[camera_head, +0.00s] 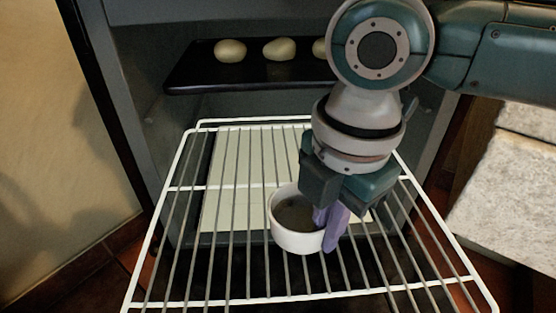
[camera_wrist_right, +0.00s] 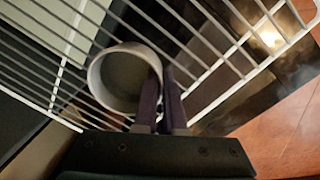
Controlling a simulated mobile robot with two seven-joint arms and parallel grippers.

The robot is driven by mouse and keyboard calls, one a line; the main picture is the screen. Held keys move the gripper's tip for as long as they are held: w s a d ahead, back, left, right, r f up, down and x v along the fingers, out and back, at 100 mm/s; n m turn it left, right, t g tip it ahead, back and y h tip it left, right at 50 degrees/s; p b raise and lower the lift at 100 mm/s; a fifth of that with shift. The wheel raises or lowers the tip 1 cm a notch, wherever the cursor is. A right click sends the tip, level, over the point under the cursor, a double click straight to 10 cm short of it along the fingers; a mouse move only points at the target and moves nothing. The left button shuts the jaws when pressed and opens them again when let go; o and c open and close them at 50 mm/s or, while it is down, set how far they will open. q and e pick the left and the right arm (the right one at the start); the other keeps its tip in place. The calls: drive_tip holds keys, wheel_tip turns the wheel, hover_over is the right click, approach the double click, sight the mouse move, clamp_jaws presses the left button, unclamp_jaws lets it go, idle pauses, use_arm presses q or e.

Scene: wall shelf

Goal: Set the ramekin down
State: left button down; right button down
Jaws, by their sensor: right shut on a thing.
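A white ramekin (camera_head: 285,239) with a dark inside is upright at the white wire rack, near the rack's middle. My right gripper (camera_head: 331,226) is shut on the ramekin's right-hand wall, its purple fingers pinching the rim. In the right wrist view the ramekin (camera_wrist_right: 98,84) hangs at the left of the two fingers (camera_wrist_right: 161,98), with the rack's bars behind it. I cannot tell whether its base touches the bars. My left gripper is not in view.
The wire rack (camera_head: 215,300) sticks out of an oven-like cabinet. Above and behind it a dark tray (camera_head: 200,83) holds pale dough balls (camera_head: 279,49). A pale sheet (camera_head: 222,205) lies under the rack. A stone-like surface (camera_head: 510,200) stands at the right. The rack's front and left are bare.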

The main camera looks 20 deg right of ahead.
drive_tip(key=shift+f, duration=0.15)
drive_tip(key=c, duration=1)
unclamp_jaws()
